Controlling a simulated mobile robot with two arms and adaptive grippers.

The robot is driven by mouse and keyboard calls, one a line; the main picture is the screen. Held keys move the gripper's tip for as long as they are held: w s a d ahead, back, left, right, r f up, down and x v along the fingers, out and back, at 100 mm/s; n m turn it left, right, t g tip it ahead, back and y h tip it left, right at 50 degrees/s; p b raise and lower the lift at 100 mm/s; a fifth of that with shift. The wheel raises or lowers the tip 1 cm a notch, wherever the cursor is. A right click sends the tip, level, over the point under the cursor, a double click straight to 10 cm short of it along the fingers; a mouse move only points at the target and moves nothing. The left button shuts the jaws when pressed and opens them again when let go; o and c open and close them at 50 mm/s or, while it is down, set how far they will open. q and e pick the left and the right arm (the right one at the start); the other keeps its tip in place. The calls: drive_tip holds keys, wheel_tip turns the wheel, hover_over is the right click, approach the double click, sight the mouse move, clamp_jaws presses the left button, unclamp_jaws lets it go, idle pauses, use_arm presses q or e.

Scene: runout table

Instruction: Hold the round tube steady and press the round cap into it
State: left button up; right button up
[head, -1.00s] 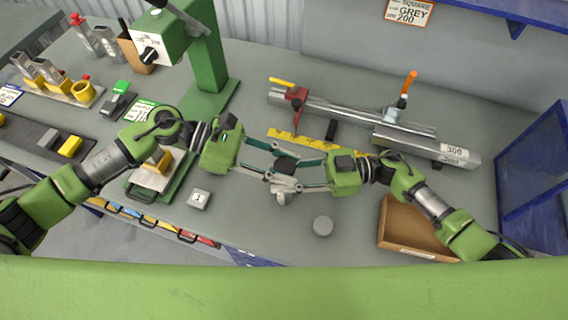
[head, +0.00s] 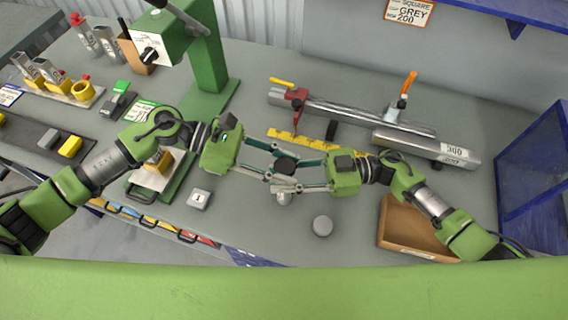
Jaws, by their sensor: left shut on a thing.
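My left gripper (head: 274,170) reaches in from the left, low over the middle of the bench. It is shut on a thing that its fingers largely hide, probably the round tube. A dark round disc (head: 286,165) shows between the two hands; I cannot tell if it is the cap or the tube's mouth. A small grey rounded part (head: 283,199) shows just below the fingertips. My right gripper (head: 300,175) comes from the right and its fingertips meet the left ones. Whether its jaws hold anything is hidden.
A grey round piece (head: 322,226) stands on the bench below the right hand. A small block marked 1 (head: 199,199) lies left. A brown tray (head: 405,235) is at right. A clamp rail (head: 350,112) and yellow ruler (head: 300,139) lie behind. A green press (head: 205,70) stands back left.

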use_arm(q)
drive_tip(key=shift+f, duration=0.55)
drive_tip(key=o, duration=1)
drive_tip(key=v, duration=1.2)
